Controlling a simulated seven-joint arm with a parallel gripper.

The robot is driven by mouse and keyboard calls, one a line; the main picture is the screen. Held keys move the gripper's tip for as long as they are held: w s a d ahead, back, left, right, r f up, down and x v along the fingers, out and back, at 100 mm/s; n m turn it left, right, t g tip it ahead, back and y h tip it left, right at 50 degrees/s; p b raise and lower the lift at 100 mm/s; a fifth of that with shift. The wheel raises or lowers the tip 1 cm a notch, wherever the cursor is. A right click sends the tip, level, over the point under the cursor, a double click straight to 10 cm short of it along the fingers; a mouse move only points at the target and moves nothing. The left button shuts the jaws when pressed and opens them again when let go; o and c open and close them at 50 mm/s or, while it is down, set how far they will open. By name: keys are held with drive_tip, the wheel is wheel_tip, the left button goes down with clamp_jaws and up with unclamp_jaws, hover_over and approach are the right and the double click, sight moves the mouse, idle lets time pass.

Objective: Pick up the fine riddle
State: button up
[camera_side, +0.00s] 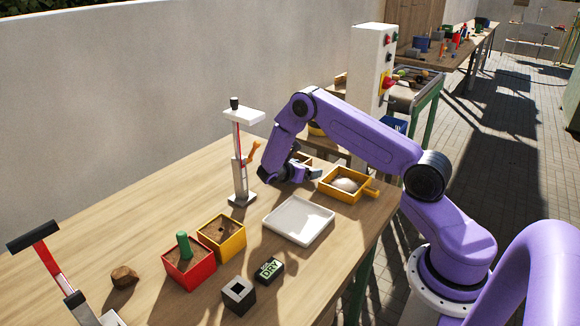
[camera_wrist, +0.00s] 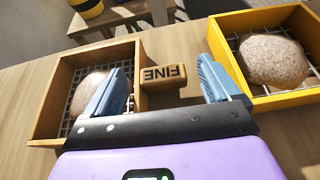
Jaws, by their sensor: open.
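The fine riddle (camera_wrist: 40,128) is a wooden-framed sieve with a mesh floor, at the left of the wrist view. A pale brown lump (camera_wrist: 88,92) lies in it. Its short wooden handle (camera_wrist: 150,88), lettered FINE upside down in this view, points right. My gripper (camera_wrist: 160,82) is open and empty, one blue finger on each side of the handle. The left finger overlaps the riddle's frame in the picture; contact cannot be told. In the side view my gripper (camera_side: 314,174) is low over the table and mostly hides the riddle (camera_side: 303,158).
A yellow sieve (camera_wrist: 222,32) with another lump stands close to my right finger. In the side view a white tray (camera_side: 270,221), yellow box (camera_side: 232,250), red box (camera_side: 190,278), black DRY block (camera_side: 269,270) and an upright stand (camera_side: 240,165) are nearby.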

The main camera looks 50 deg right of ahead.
drive_tip(key=shift+d+f, duration=0.1)
drive_tip(key=shift+d, duration=0.15)
drive_tip(key=c, duration=1.1)
